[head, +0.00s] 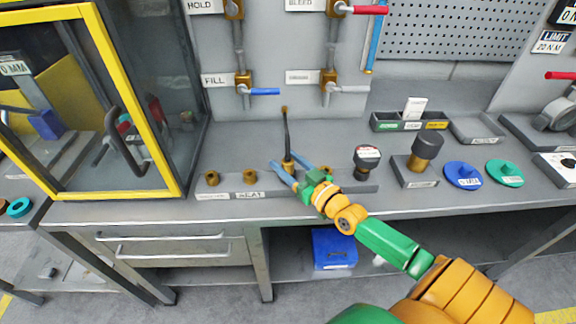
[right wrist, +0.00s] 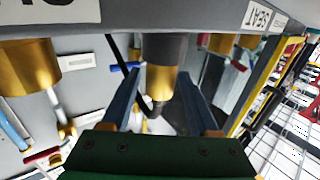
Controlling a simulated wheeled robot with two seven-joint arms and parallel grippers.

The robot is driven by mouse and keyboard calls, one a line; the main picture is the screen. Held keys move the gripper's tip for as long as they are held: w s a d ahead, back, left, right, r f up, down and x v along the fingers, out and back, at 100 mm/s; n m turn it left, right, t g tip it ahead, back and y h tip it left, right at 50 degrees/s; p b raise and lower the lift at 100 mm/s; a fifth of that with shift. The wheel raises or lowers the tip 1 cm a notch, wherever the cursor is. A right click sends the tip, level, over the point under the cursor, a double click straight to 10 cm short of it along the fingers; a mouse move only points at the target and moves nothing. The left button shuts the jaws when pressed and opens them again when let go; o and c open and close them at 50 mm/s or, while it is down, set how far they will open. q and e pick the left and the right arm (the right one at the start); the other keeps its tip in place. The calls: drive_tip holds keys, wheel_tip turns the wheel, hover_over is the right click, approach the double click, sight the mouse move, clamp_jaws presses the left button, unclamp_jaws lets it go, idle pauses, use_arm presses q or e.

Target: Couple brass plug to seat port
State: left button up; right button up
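The brass plug (head: 287,163) stands upright on the bench rack, with a dark hose rising from it. My right gripper (head: 287,162) reaches in from the front with its blue fingers open, one on each side of the plug. In the right wrist view, the plug (right wrist: 160,82) shows as a dark and brass cylinder between the spread fingers, with a visible gap to each. Brass ports (head: 246,177) (head: 211,178) stand left of the plug, above the SEAT label (head: 250,195). Both are apart from the plug. My left gripper is not in view.
Another brass fitting (head: 325,170) stands just right of the gripper. A yellow-framed cabinet door (head: 170,165) stands at the left.

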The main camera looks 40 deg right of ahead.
clamp_jaws()
